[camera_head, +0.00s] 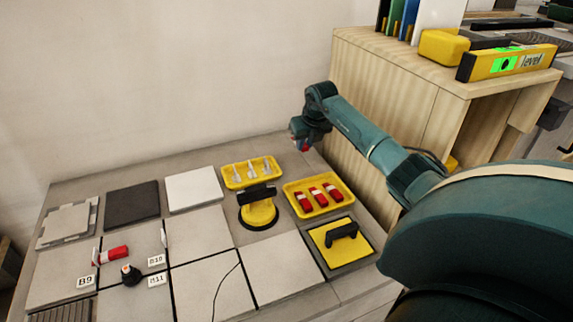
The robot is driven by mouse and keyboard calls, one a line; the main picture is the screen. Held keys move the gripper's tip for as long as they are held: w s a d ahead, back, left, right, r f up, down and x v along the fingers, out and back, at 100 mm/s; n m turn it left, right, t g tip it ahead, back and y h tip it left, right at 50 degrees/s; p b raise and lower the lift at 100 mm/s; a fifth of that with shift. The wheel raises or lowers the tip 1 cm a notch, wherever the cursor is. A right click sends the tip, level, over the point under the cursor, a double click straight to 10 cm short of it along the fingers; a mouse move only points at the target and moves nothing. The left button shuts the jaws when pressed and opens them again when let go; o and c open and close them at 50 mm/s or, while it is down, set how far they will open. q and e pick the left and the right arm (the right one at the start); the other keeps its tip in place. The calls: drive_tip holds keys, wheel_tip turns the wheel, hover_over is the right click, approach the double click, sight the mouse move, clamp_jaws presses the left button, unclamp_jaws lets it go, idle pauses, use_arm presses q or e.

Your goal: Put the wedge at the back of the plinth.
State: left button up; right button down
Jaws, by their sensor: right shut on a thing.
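My right gripper (302,145) hangs over the back right of the tiled surface, beside the wooden cabinet. It is shut on a small red thing, probably a wedge; the gripper hides most of it. Three red wedges with pale ends (318,197) lie in a yellow tray (294,187) below and in front of the gripper. Another red wedge (114,254) lies on a tile at the left, by the B9 label. I cannot tell for sure which thing is the plinth; a small raised stand with a grey slab (68,222) sits at the far left. My left gripper is out of view.
A second yellow tray (232,184) holds pale pieces. A yellow suction lifter (260,212) and a yellow block with a black handle (342,236) stand nearby. The wooden cabinet (385,75) carries a yellow spirit level (507,63). The front middle tiles are mostly clear.

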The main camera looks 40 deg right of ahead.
sight(305, 151)
wheel_tip(305, 151, down, 4)
drive_tip(key=shift+f+b, duration=0.1)
drive_tip(key=shift+b, duration=0.5)
wheel_tip(305, 151, down, 4)
drive_tip(key=shift+r+b, duration=0.1)
drive_tip(key=shift+b, duration=0.8)
drive_tip(key=shift+f, duration=0.35)
drive_tip(key=shift+r, duration=0.1)
drive_tip(key=c, duration=1.3)
unclamp_jaws()
drive_tip(key=shift+r, duration=0.35)
drive_tip(key=p+v, duration=0.2)
drive_tip(key=v, duration=0.1)
drive_tip(key=shift+s+r, duration=0.1)
drive_tip(key=shift+r, duration=0.05)
use_arm(q)
drive_tip(key=p, duration=0.3)
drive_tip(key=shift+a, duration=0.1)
use_arm(e)
drive_tip(key=v, duration=0.8)
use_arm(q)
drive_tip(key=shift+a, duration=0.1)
use_arm(e)
drive_tip(key=shift+s+a, duration=0.1)
